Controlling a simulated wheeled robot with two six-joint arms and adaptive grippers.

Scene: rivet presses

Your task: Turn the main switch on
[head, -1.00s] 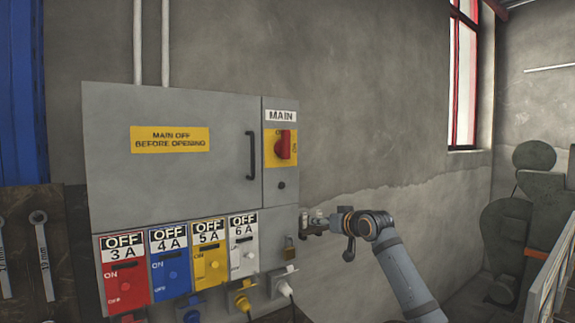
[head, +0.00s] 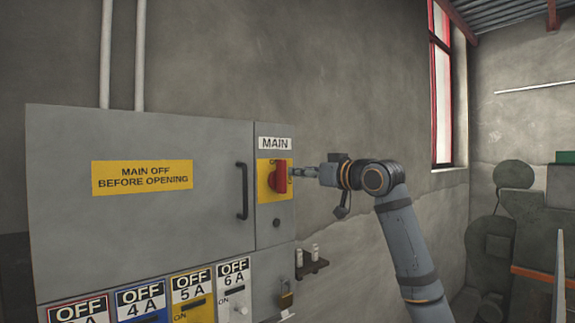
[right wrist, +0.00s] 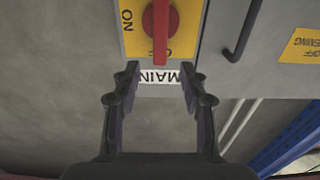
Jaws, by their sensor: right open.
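The main switch (head: 279,177) is a red handle on a yellow plate (head: 264,196), under the white MAIN label (head: 274,143) on the grey cabinet. The handle stands upright, its end covering part of OFF; ON is at the plate's side. My right gripper (head: 292,171) is close to the switch's right side in the head view. In the right wrist view, upside down, my right gripper (right wrist: 160,69) is open and empty. Its fingertips flank the MAIN label, and the red handle (right wrist: 160,30) lies just ahead, its end near the gap. Contact cannot be told. My left gripper is out of view.
The cabinet door (head: 140,215) with a black handle (head: 242,190) is left of the switch. Coloured breaker units marked OFF (head: 193,300) line up below.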

